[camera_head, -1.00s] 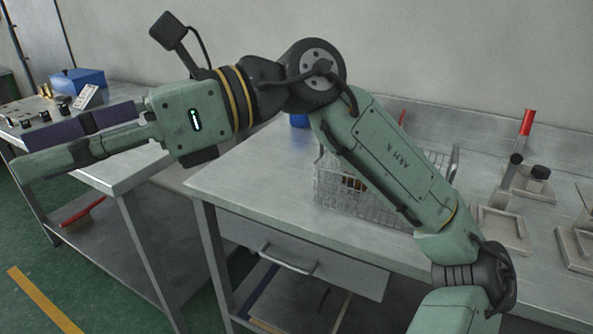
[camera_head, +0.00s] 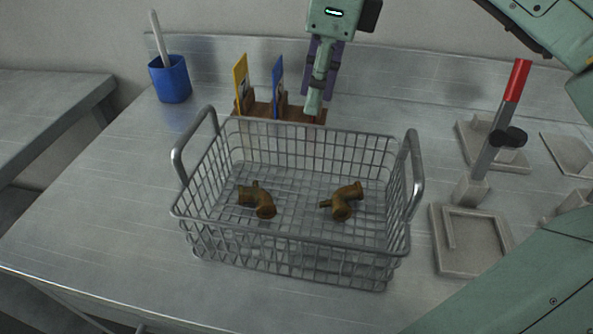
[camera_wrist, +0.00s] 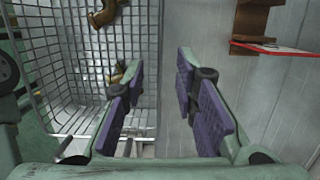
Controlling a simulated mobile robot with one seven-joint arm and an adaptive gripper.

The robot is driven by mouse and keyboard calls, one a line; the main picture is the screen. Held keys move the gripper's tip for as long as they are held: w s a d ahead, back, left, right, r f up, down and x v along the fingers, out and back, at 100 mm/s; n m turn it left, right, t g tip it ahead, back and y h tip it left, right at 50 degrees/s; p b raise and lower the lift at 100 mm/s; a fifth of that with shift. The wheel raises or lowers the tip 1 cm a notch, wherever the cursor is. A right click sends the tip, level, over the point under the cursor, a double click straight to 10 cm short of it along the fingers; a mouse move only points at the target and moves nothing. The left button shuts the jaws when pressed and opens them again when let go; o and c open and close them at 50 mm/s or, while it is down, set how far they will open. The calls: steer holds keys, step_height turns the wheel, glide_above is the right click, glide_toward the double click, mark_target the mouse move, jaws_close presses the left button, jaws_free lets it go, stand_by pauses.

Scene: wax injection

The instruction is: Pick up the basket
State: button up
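The basket (camera_head: 300,262) is a grey wire basket with a raised handle at its left end and another at its right end. It stands upright on the metal table in the head view. Two brown wax-like pipe pieces, a left one (camera_head: 258,199) and a right one (camera_head: 343,201), lie inside it. My gripper (camera_head: 314,100) is behind the basket's far side, pointing down. In the wrist view my gripper (camera_wrist: 160,85) is open, its purple-padded fingers apart with nothing held between them. The basket's mesh (camera_wrist: 88,60) fills the left of that view, beside and partly behind the left finger.
A wooden holder (camera_head: 262,108) with yellow and blue cards stands close behind the basket, beside my gripper. A blue cup (camera_head: 170,80) is at the back left. A red-handled tool and grey fixtures (camera_head: 470,240) stand at the right. The table's left front is clear.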

mark_target(309, 135)
step_height(309, 135, down, 4)
steer(key=shift+a+f, duration=0.1)
steer(key=shift+f, duration=0.15)
steer(key=shift+a+f+p, duration=0.1)
steer(key=shift+a+f, duration=0.05)
steer(key=shift+f, duration=0.85)
steer(key=shift+a+f+p, duration=0.15)
steer(key=shift+a+f, duration=0.05)
steer(key=shift+f, duration=0.85)
steer(key=shift+a+f+p, duration=0.1)
steer(key=shift+a+f, duration=0.05)
steer(key=shift+f, duration=0.85)
steer(key=shift+c, duration=0.3)
jaws_close()
steer(key=shift+r, duration=0.1)
